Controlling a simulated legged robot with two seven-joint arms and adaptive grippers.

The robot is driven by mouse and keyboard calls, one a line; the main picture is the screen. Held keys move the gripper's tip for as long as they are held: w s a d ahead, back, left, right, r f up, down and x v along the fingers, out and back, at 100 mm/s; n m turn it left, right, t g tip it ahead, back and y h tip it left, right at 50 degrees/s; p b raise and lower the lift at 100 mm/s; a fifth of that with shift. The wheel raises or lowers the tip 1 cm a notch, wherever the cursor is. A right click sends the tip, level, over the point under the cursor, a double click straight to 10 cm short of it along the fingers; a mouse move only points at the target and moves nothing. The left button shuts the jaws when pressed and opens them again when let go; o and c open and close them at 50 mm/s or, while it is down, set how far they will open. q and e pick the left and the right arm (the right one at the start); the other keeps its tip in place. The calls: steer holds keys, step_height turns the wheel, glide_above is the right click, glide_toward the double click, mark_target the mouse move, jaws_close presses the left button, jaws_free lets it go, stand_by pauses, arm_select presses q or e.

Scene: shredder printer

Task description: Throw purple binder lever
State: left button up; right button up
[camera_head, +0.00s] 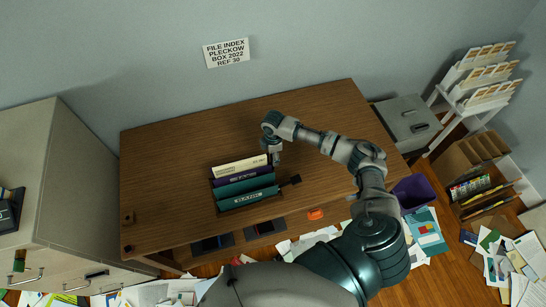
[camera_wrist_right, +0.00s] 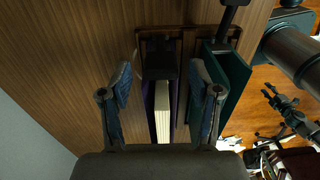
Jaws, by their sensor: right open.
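The purple binder (camera_head: 243,177) stands in a row of binders on the brown desk, between a cream one (camera_head: 238,167) and a teal one (camera_head: 244,188). My right gripper (camera_head: 275,157) is over the right end of the row. In the right wrist view my right gripper (camera_wrist_right: 162,92) is open. Its fingers lie on either side of the purple binder (camera_wrist_right: 150,105), whose pale page edges show. A dark lever-like part (camera_wrist_right: 161,62) lies between the fingers; contact cannot be told. My left gripper is not in view.
A black lever (camera_head: 290,181) sticks out right of the teal binders. The row sits in a thin holder (camera_wrist_right: 150,33). A purple bin (camera_head: 412,190) stands on the floor right of the desk (camera_head: 160,160). The desk's left side is mostly clear. Papers litter the floor.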

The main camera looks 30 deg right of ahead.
steer(key=shift+f, duration=1)
jaws_close()
